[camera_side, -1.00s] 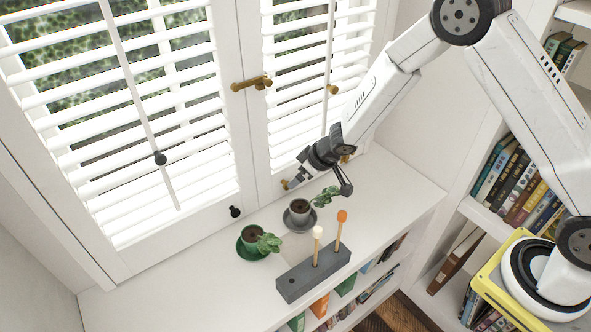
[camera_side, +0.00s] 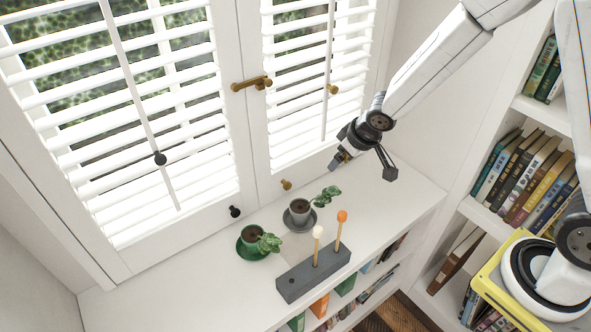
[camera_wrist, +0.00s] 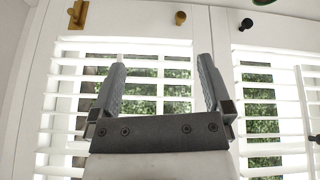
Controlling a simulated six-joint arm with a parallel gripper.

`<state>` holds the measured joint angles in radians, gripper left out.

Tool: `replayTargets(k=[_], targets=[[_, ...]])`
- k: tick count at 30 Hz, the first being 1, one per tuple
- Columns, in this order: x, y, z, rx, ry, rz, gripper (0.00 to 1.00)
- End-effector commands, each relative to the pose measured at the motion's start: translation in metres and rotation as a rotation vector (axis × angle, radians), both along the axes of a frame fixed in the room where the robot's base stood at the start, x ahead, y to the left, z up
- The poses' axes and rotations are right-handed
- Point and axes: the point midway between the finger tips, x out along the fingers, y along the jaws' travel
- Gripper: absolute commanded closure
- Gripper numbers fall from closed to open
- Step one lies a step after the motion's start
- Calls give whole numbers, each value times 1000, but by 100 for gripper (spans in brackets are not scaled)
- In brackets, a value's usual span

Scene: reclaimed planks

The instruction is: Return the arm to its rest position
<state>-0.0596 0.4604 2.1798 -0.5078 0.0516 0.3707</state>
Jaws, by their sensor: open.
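My gripper (camera_side: 362,166) is raised above the right part of the white ledge, near the shuttered window, up and to the right of the potted plants. In the wrist view my gripper (camera_wrist: 160,75) has its two fingers spread apart with nothing between them. Behind the fingers are the white window shutters (camera_wrist: 150,60).
On the ledge (camera_side: 170,290) stand a plant in a grey pot (camera_side: 299,207), a plant in a green pot (camera_side: 252,233), and a grey block (camera_side: 300,280) holding two sticks with white and orange tops. Bookshelves (camera_side: 525,170) stand at the right. A brass handle (camera_side: 251,83) projects from the window frame.

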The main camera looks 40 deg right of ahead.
Motion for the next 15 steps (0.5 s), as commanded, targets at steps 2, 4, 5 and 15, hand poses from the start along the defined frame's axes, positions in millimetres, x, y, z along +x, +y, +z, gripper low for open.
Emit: replayTargets(k=[2, 4, 5, 15], targets=[[-19, -7, 12, -6, 23, -33, 0], [-35, -12, 20, -6, 46, -59, 0], [-43, -14, 23, -7, 58, -69, 0], [-125, -23, 45, 35, 182, -160, 0]])
